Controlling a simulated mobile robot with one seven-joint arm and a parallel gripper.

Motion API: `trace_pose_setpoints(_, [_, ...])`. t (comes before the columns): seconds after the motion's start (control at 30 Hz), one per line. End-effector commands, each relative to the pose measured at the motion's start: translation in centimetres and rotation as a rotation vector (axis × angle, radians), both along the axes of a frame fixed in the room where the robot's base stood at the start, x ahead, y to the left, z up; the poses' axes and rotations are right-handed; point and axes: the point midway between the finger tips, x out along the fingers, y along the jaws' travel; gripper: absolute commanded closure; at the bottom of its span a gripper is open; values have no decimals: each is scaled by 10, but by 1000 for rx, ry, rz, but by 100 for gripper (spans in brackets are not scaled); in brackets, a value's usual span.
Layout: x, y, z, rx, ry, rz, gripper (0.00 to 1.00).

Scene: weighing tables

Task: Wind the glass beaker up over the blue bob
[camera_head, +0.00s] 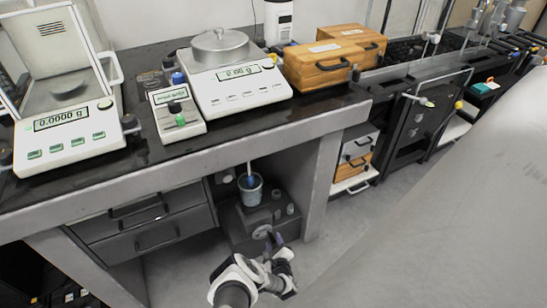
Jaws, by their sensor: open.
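The glass beaker (250,192) stands in the gap under the weighing table, on top of a dark box-shaped stand (237,220). The blue bob (249,181) hangs on a thin line at the beaker's mouth; how deep it sits in the beaker is too small to tell. A round knob (262,232) is on the stand's front. My gripper (275,240) is just in front of this knob, low in the picture. It is open, and my wrist partly hides it. Whether its fingers are around the knob or touching it, I cannot tell.
The table's front edge (170,175) and its leg (324,175) frame the gap. Drawers (140,225) are left of the stand. On the table are a balance (233,88) reading about 0.190 g, a control box (178,112) and wooden boxes (322,68).

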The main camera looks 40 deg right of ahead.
Motion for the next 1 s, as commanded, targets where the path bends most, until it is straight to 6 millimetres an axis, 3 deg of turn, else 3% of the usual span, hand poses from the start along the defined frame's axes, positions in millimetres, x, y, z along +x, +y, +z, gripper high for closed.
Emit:
trace_pose_setpoints(0.43, [11,-6,-3,0,0,0,58])
trace_pose_setpoints(0.77, [11,-6,-3,0,0,0,100])
trace_pose_setpoints(1.0, [10,-5,-4,14,-1,2,100])
